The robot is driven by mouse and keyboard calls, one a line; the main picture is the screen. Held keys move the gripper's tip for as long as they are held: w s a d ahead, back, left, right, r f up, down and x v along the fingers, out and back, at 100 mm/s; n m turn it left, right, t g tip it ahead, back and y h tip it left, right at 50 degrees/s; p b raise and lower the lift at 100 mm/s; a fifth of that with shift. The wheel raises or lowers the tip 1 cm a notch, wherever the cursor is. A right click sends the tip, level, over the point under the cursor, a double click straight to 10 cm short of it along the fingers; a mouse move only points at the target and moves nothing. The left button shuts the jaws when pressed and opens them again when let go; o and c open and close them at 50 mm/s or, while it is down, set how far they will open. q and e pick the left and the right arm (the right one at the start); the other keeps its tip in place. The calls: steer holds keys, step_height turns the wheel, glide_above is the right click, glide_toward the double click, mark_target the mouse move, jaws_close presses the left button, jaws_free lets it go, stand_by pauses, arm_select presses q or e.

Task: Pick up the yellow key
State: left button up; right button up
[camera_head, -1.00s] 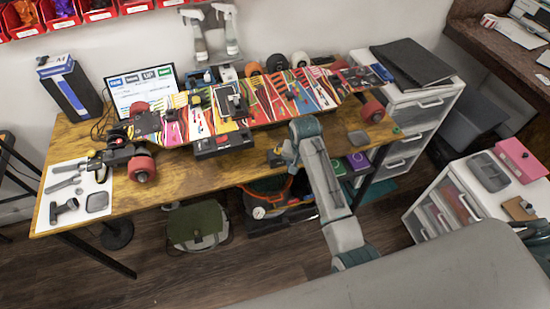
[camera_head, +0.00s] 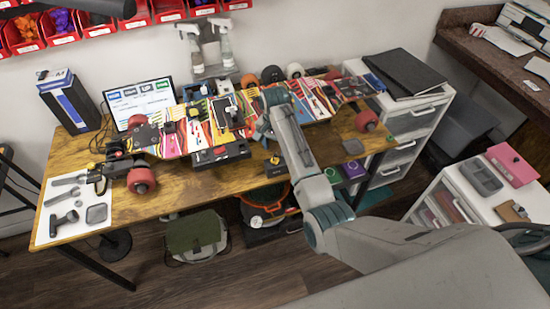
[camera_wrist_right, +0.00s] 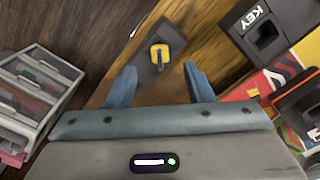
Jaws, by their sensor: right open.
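The yellow key (camera_wrist_right: 158,52) stands upright on a dark plate (camera_wrist_right: 158,70) near the table's front edge. In the head view the yellow key (camera_head: 275,160) is small, just in front of the skateboard. My right gripper (camera_wrist_right: 160,86) is open and empty, with its two blue fingers apart. In the right wrist view the key lies ahead of the fingertips, roughly between their lines, and is not touched. In the head view my right gripper (camera_head: 264,135) hangs over the skateboard's front edge, just behind the key, its fingertips hard to make out. My left gripper is not in view.
A black box marked KEY (camera_wrist_right: 265,32) sits beside the colourful skateboard (camera_wrist_right: 300,58). White drawers (camera_head: 410,115) stand right of the wooden table (camera_head: 185,178). A white mat (camera_head: 55,226) with tools lies at the left.

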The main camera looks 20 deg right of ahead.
mark_target(275, 155)
steer(key=shift+f+p, duration=0.5)
steer(key=shift+f, duration=0.1)
step_height(275, 155, down, 4)
steer(key=shift+f+p, duration=0.15)
steer(key=shift+p, duration=0.4)
steer(key=shift+c, duration=0.5)
jaws_close()
